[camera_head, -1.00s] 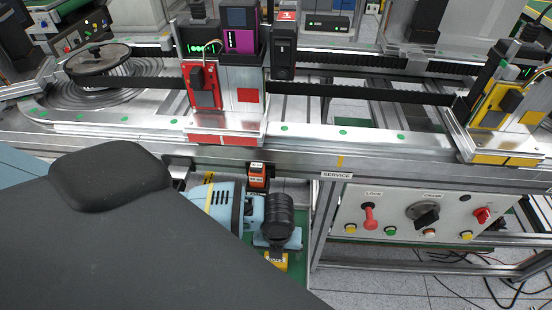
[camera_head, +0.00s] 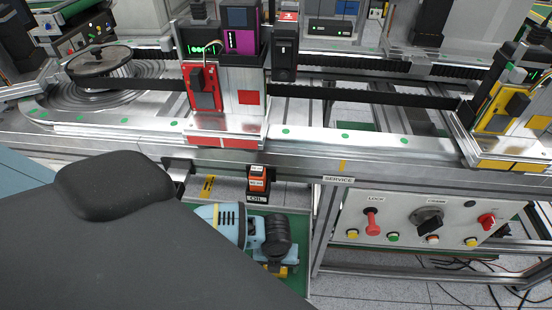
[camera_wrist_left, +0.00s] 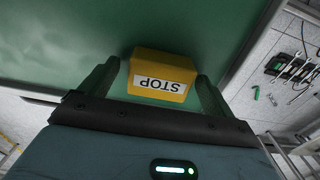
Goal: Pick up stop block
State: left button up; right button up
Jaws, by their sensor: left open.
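The stop block is a yellow block (camera_wrist_left: 163,72) with a white STOP label, upside down in the left wrist view. It sits against a green surface (camera_wrist_left: 80,35). My left gripper (camera_wrist_left: 157,72) is open, with one finger on each side of the block and visible gaps beside it. In the head view my left arm, light blue with a black joint, reaches down below the conveyor frame over a green surface (camera_head: 297,233). A bit of yellow (camera_head: 275,269) shows by its end, mostly hidden by the arm. My right gripper is out of view.
The conveyor frame (camera_head: 400,163) crosses above the arm. A small red-and-black holder with orange parts (camera_head: 257,180) hangs close by. The control panel (camera_head: 400,220) with a red lever stands to the right.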

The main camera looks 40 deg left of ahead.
pick_arm(q)
jog(key=c, duration=1.2)
jog(key=shift+r, duration=0.15)
jog(key=shift+r, duration=0.55)
notch_tip(320, 180, up, 2)
jog(key=shift+w+r, duration=0.1)
jog(key=shift+r, duration=0.15)
jog(key=d+r+b, duration=0.1)
jog(key=d, duration=1.5)
jog(key=shift+r, duration=0.1)
